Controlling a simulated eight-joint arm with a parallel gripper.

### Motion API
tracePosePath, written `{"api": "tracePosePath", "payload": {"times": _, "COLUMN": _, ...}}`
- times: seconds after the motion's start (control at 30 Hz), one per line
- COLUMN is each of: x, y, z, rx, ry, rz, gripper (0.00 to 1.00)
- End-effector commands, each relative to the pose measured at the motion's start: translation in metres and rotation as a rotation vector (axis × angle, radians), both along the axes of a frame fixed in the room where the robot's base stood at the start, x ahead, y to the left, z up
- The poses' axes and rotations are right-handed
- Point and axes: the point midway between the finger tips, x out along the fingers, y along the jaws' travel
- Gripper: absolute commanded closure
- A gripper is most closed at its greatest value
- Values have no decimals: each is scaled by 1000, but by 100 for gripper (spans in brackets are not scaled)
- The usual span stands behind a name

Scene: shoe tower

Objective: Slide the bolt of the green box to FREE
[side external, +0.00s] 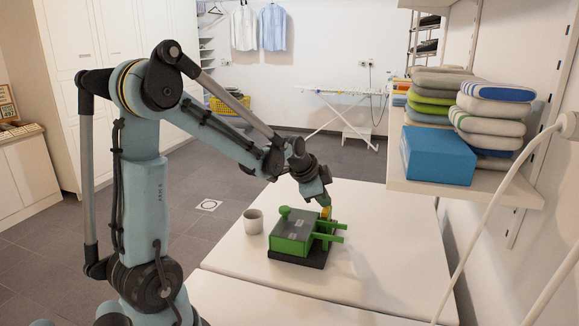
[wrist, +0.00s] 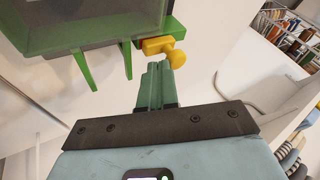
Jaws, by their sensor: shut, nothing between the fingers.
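The green box (side external: 293,232) sits on a dark base on the white table, with a grey top panel and green rails sticking out at its right side. In the wrist view the box (wrist: 45,40) fills the upper left, with two green prongs pointing down. The yellow bolt knob (wrist: 172,54) sticks out from a green block beside the box; a bit of the yellow bolt shows in the side view (side external: 325,212). My gripper (wrist: 154,72) is shut and empty, its fingertips right by the yellow knob. I cannot tell whether they touch it. No FREE mark is readable.
A pale cup (side external: 253,222) stands on the table (side external: 375,250) just left of the box. A shelf (side external: 480,192) with a blue box (side external: 437,155) and folded textiles overhangs at the right. The table's right and front parts are clear.

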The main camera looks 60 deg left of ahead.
Motion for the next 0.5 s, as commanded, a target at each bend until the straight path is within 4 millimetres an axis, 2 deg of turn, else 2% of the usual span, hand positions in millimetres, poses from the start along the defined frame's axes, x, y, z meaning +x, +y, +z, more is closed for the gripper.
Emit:
{"api": "tracePosePath", "payload": {"times": 0.23, "x": 2, "y": 2, "z": 0, "rx": 0, "ry": 0, "rz": 0, "gripper": 100}}
{"api": "tracePosePath", "payload": {"times": 0.5, "x": 23, "y": 22, "z": 0, "rx": -1, "ry": 0, "rz": 1, "gripper": 100}}
